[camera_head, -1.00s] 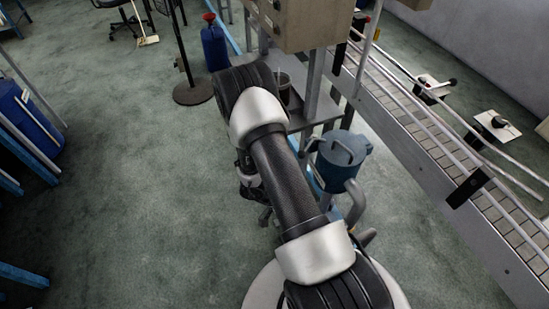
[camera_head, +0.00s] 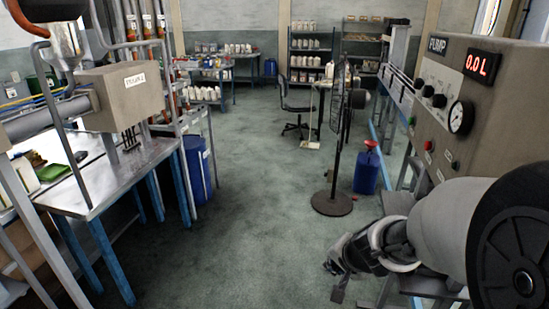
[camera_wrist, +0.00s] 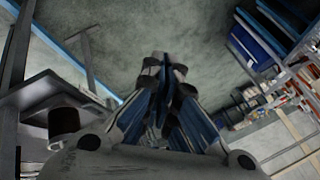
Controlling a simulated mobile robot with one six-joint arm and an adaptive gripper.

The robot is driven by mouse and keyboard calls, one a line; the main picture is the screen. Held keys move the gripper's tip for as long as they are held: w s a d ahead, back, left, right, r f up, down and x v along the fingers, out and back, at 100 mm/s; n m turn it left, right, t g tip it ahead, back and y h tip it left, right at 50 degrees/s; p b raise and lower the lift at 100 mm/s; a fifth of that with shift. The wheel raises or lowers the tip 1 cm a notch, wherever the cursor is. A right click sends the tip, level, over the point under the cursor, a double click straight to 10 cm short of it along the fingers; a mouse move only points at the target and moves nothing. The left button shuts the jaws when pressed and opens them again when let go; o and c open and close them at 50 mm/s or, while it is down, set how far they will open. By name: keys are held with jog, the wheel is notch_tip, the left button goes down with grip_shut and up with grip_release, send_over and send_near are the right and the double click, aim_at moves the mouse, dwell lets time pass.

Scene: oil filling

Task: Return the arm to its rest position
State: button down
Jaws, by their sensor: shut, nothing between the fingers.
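My arm, white and grey with a dark round joint, reaches in from the lower right of the head view. My gripper (camera_head: 336,282) hangs at its far end, above the green floor, small and partly dark. In the wrist view my gripper (camera_wrist: 165,68) points away from the camera with its fingers together at the tips. It is shut and nothing shows between the fingers. Part of the arm's middle is hidden behind its near joint in the head view.
A grey pump box (camera_head: 470,110) reading 0.0 L stands close by my arm at the right. A blue can with a red top (camera_head: 367,170) and a black fan (camera_head: 339,125) stand beyond. A metal table (camera_head: 85,190) is at left. The middle floor is clear.

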jog(key=s+a+r+n+y, duration=0.1)
jog(key=s+a+r+n, duration=0.25)
jog(key=s+r, duration=0.3)
jog(key=s+d+r+n+g+h, duration=0.1)
jog(key=s+r+n, duration=0.1)
jog(key=s, duration=0.7)
jog(key=s+d+r+n+g+h, duration=0.1)
jog(key=s+r+n, duration=0.1)
jog(key=s, duration=0.8)
jog(key=shift+d+r+n, duration=0.2)
jog(key=shift+d+n, duration=0.05)
jog(key=shift+n, duration=0.3)
jog(key=shift+w+d, duration=0.1)
jog(key=shift+w, duration=0.05)
